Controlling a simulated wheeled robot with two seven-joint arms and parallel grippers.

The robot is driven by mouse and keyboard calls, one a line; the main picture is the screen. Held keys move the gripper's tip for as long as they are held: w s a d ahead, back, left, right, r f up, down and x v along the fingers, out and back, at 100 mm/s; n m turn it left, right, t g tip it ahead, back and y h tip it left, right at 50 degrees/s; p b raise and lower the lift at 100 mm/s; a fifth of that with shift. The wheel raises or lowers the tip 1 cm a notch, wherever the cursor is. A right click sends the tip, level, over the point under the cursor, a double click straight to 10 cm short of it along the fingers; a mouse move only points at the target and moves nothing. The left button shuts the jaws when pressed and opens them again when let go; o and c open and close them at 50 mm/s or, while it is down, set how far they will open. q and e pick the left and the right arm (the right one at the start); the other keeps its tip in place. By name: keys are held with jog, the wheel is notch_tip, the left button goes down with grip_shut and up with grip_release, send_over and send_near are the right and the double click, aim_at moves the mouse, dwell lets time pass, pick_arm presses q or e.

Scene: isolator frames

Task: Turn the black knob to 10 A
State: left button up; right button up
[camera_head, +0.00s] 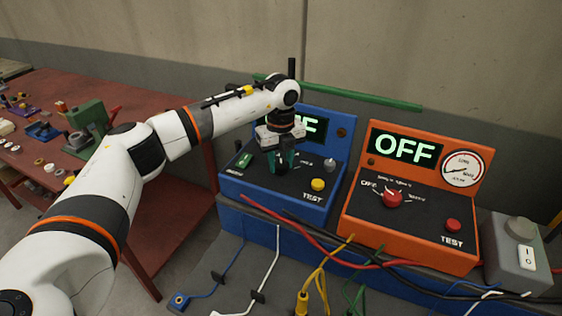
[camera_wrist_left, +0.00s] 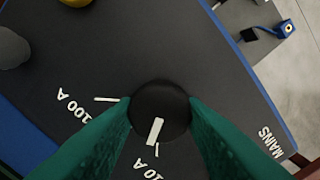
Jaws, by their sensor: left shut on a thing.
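The black knob (camera_wrist_left: 160,106) sits on the dark sloping panel of the blue test box (camera_head: 264,218). My left gripper (camera_head: 282,165) is over that panel and shut on the knob; its green fingers hold the knob from both sides in the left wrist view. The knob's white pointer mark (camera_wrist_left: 155,131) ends close to the tick by the 10 A label (camera_wrist_left: 147,169), at a slightly different slant. The 100 A label (camera_wrist_left: 76,104) is to its left. The blue box's display (camera_head: 310,127) is partly hidden by my gripper. The right gripper does not show.
An orange test box (camera_head: 361,222) with a red knob (camera_head: 392,199) and display OFF stands to the right. A yellow button (camera_head: 318,185) and a grey switch (camera_head: 330,165) are right of my gripper. Cables lie in front. A red table (camera_head: 180,205) is at left.

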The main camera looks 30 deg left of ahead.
aim_at(281, 163)
pick_arm(q)
jog(key=shift+r+n, duration=0.1)
jog(key=shift+n, duration=1.4)
jog(key=o, duration=1)
notch_tip(281, 163, up, 12)
jog(key=b, duration=0.3)
jog(key=shift+b, duration=0.3)
